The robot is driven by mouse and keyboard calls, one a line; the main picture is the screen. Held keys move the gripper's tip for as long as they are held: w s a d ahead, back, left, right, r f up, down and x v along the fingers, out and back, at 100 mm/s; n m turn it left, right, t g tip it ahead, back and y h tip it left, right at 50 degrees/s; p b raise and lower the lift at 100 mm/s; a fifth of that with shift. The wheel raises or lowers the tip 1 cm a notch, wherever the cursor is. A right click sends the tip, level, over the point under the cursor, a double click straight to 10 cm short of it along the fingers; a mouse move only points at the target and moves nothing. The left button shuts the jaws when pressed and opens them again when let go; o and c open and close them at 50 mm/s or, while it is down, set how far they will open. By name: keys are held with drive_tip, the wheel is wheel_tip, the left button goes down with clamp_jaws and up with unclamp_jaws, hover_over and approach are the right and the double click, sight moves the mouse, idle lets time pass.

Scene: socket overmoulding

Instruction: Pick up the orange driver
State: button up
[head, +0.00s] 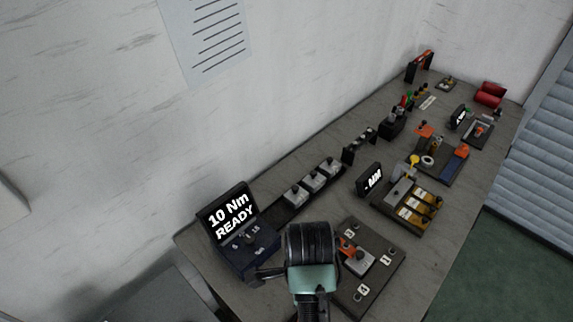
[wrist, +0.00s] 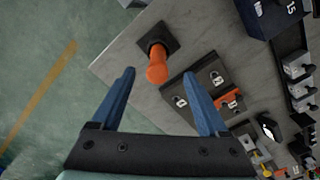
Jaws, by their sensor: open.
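The orange driver (wrist: 157,68) stands in a dark square holder (wrist: 150,38) near a corner of the grey bench in the wrist view. It points up toward the camera. My gripper (wrist: 159,74) is open, with its two blue fingers spread wide. The driver shows in the gap between the fingertips and appears to lie beyond them; no finger touches it. How far below the fingers it is, I cannot tell. In the head view my arm covers part of the bench's near end, and I do not see the driver there.
A dark numbered plate (head: 376,285) with an orange-handled clamp (head: 347,249) lies beside my arm. A display reading 10 Nm READY (head: 229,213) stands on the left. Several fixtures and trays fill the bench toward the far end. A wall runs behind the bench (head: 453,213).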

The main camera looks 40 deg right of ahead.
wheel_tip(320, 180, down, 7)
drive_tip(key=shift+s+f+b, duration=0.15)
drive_tip(key=shift+b, duration=0.15)
drive_tip(key=f, duration=0.3)
drive_tip(key=f+p, duration=0.1)
drive_tip(key=shift+s+d+f, duration=0.25)
drive_tip(key=shift+s+d, duration=0.1)
drive_tip(key=shift+s, duration=0.05)
drive_tip(key=shift+f, duration=0.4)
clamp_jaws()
